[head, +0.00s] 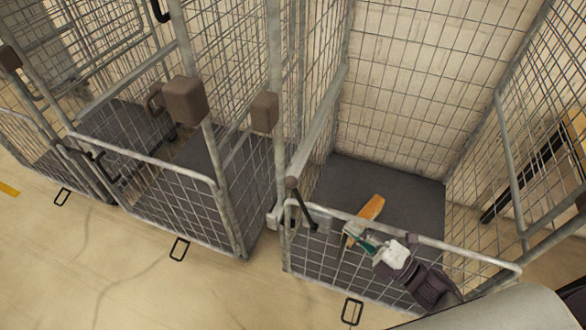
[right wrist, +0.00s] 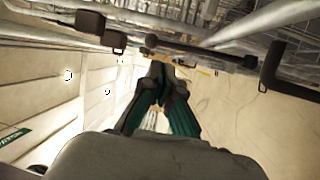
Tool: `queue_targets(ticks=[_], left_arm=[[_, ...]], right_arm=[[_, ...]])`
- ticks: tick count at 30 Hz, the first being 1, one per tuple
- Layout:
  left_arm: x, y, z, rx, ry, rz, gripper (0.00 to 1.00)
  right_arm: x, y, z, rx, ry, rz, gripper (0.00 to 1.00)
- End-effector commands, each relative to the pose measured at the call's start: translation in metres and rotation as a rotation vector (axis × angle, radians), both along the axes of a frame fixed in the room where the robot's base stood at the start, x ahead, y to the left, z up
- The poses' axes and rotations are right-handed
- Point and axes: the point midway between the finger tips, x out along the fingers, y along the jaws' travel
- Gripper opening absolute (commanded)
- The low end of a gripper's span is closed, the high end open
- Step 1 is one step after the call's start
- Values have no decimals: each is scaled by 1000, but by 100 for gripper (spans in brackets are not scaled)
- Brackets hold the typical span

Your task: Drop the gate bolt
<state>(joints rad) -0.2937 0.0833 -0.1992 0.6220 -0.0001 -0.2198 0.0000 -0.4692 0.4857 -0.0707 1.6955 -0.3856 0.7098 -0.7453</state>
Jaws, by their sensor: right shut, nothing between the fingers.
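The gate bolt (head: 303,206) is a dark bar with a rounded end, at the left end of the low wire gate (head: 420,240) on the right-hand roll cage. It slants down towards the gate's top rail. In the right wrist view a dark bar with knobbed ends (right wrist: 200,50) crosses beyond my fingertips; I cannot tell for sure that it is the bolt. My right gripper (head: 352,236) is at the gate's top rail, to the right of the bolt and apart from it. Its fingers are together and empty in the right wrist view (right wrist: 160,72). My left gripper is out of view.
An orange-brown piece (head: 372,207) shows over the cage's dark floor (head: 415,200). More wire cages (head: 165,195) stand to the left, with brown blocks (head: 185,101) on their posts. Black floor loops (head: 180,249) lie before the gates. The front-left floor (head: 70,270) is clear.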

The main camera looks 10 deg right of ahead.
Motion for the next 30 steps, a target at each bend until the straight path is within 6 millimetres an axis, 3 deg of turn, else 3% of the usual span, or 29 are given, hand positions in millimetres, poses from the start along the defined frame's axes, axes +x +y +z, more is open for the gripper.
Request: queue_targets(ticks=[3, 17, 30], left_arm=[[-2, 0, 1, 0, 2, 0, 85], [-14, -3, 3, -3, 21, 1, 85], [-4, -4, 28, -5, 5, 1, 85]], right_arm=[[-3, 4, 11, -14, -37, 23, 0], [6, 11, 14, -13, -37, 22, 0], [76, 63, 29, -11, -39, 22, 0]])
